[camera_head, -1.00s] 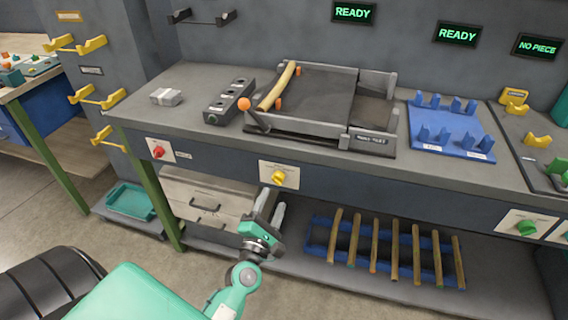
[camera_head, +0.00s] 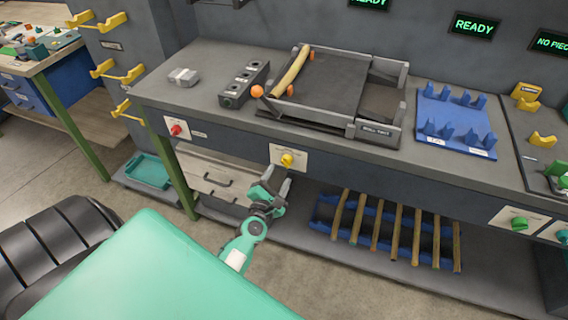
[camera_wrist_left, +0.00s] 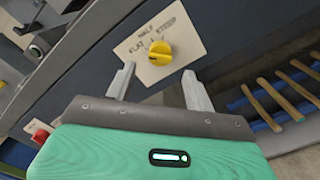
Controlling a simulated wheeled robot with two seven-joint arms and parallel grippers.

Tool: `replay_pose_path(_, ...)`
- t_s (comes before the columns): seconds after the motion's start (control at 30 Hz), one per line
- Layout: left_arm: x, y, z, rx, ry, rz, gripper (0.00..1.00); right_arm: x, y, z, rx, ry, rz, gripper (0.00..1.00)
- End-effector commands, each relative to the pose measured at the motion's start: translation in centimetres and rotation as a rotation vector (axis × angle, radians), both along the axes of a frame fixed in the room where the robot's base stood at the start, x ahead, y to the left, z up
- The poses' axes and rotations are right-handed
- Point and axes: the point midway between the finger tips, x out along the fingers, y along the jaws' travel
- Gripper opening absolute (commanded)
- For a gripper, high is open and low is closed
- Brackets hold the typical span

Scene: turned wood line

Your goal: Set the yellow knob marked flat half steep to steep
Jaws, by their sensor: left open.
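The yellow knob (camera_head: 287,160) sits on a pale plate (camera_head: 301,168) on the dark front panel below the worktop. In the left wrist view the yellow knob (camera_wrist_left: 160,53) is ahead of my fingertips, with "flat", "half" and "steep" printed in an arc above and beside it. I cannot tell for sure which word it points to. My left gripper (camera_head: 277,179) is open just in front of and below the knob. In the left wrist view its two fingers (camera_wrist_left: 158,73) are apart with nothing between them, short of the knob. My right gripper is not in view.
A red knob (camera_head: 176,129) is to the left on the same panel and a green knob (camera_head: 519,223) to the right. Drawers (camera_head: 205,182) and a blue rack of wooden rods (camera_head: 400,228) lie below. A grey tray fixture (camera_head: 340,90) stands on the worktop above.

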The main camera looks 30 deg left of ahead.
Motion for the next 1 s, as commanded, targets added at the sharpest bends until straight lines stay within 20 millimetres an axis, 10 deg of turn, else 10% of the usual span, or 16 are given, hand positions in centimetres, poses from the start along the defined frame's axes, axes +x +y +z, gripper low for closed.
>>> replay_pose_path(0.3,4.4,1.1,0.1,0.001,-0.001,0.0,0.54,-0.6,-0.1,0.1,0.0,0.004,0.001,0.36)
replay_pose_path(0.77,5.4,1.3,0.0,0.001,0.0,-0.001,0.54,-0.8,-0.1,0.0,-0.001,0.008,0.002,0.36)
replay_pose_path(1.0,5.4,1.3,0.0,0.001,0.0,-0.001,0.09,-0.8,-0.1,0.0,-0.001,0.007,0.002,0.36)
